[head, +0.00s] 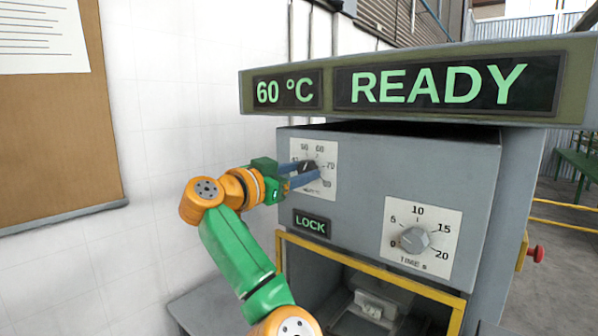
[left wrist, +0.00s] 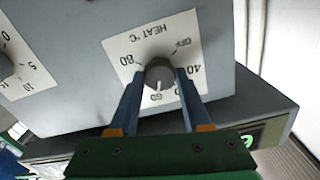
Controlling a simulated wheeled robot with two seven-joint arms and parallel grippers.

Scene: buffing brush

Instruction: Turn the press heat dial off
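The heat dial is a round grey knob (left wrist: 159,73) on a white plate (left wrist: 190,25) marked HEAT °C, with numbers and OFF. In the left wrist view, which is turned upside down, its white pointer line points at 60. My left gripper (head: 305,172) is at the dial, with its blue fingers on either side of the knob. In the left wrist view the fingertips (left wrist: 160,78) show little or no gap to the knob, so firm contact is unclear. The fingers partly hide the dial in the head view. My right gripper is not in view.
The grey press carries a display (head: 400,88) reading 60 °C and READY. A time dial (head: 413,239) points near 0. Below are a LOCK sign (head: 312,224) and a yellow-framed opening (head: 372,268). A white wall (head: 165,120) stands close at the left.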

